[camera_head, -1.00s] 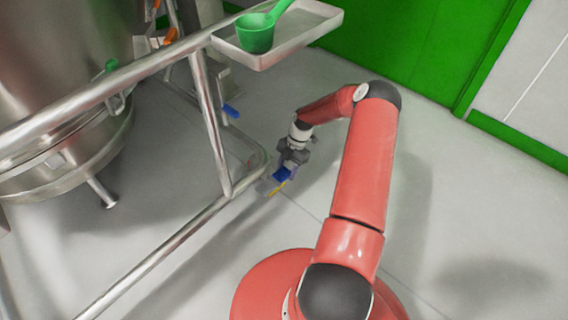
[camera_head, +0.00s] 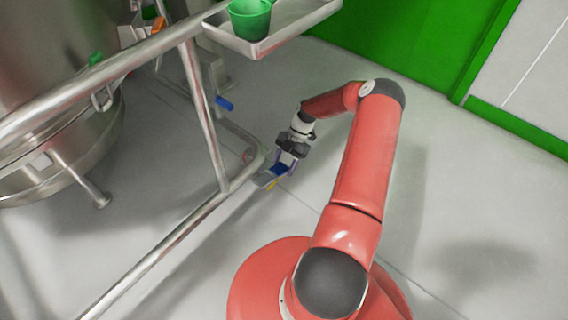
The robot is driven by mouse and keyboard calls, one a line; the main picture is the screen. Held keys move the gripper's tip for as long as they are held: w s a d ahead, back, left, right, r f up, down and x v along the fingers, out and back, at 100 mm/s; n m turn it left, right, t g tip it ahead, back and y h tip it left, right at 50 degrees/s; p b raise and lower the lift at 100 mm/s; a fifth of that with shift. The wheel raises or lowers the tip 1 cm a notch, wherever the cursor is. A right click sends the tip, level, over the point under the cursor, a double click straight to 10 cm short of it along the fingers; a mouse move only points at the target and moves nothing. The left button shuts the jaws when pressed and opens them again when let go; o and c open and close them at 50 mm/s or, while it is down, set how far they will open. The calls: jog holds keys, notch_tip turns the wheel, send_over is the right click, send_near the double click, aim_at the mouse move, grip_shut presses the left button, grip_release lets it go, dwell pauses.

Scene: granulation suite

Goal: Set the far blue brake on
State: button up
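Two blue brake pedals show on the steel frame's castors. The farther one (camera_head: 224,103) sticks out low behind the upright post, clear of my arm. The nearer one (camera_head: 279,169) is at the frame's right corner, low by the floor, with a small yellow part (camera_head: 271,184) beside it. My gripper (camera_head: 285,161) points down at this nearer pedal, its fingers beside or over it. Whether they touch it is too small to tell, and so is whether they are open or shut. The wrist hides part of that spot.
A steel frame (camera_head: 160,249) with tubular rails runs along the left, around a large steel vessel (camera_head: 55,110). The floor (camera_head: 470,220) to the right is clear.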

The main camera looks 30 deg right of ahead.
jog(key=shift+o, duration=1.2)
jog(key=v, duration=0.8)
jog(key=shift+p, duration=0.45)
jog(key=shift+s+f, duration=0.1)
